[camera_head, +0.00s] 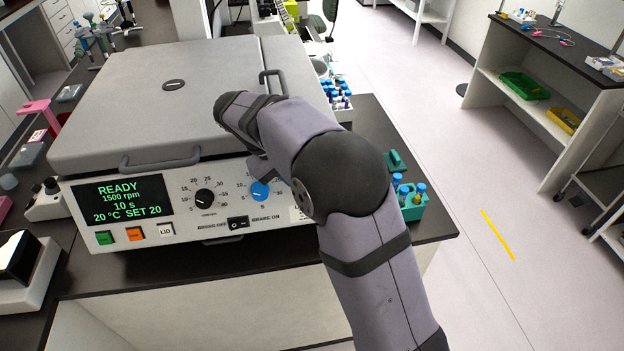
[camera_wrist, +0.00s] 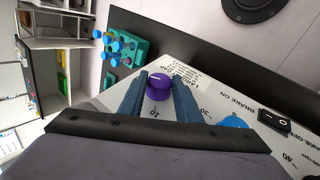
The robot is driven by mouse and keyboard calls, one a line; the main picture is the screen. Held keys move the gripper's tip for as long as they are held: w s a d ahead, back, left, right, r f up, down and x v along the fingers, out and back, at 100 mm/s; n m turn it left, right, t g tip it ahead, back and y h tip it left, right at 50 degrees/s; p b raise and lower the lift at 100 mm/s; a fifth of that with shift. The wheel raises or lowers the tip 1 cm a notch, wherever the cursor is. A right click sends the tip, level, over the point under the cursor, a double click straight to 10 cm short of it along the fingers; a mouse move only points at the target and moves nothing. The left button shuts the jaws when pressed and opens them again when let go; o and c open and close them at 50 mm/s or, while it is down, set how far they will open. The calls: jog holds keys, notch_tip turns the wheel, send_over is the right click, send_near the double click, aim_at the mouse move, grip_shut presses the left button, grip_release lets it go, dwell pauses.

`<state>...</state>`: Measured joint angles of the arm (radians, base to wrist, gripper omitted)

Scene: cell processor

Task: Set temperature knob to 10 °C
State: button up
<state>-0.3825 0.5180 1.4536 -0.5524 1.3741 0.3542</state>
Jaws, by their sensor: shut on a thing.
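In the wrist view, a purple knob (camera_wrist: 158,89) with a white pointer line sits on the white front panel of the centrifuge. My gripper (camera_wrist: 160,79) has one finger on each side of it and is shut on it. A printed 10 shows beside this knob; much of its scale is hidden by the fingers. In the head view, my arm hides this knob. The green display (camera_head: 121,201) reads READY, 1500 rpm, 10 s, 20 °C SET 20.
A blue knob (camera_head: 260,191) and a black knob (camera_head: 204,199) are left of my arm, above a brake switch (camera_head: 238,223). The grey lid (camera_head: 170,110) is closed. A teal rack (camera_head: 413,211) with capped tubes stands right of the centrifuge, close to my arm.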

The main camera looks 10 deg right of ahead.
jog(key=h, duration=0.1)
jog(key=n+h+b, duration=0.1)
jog(key=t+h, duration=0.1)
jog(key=shift+a+f, duration=0.3)
jog(key=shift+f, duration=0.05)
jog(key=shift+a+f+n+t+h+b, duration=0.1)
jog(key=shift+n+t+h+b, duration=0.55)
jog(key=shift+h, duration=0.65)
jog(key=shift+s+b, duration=0.1)
jog(key=shift+b, duration=0.2)
jog(key=o, duration=1.1)
jog(key=shift+c, duration=0.2)
jog(key=b+v, duration=0.2)
jog(key=v, duration=0.5)
jog(key=shift+a, duration=0.2)
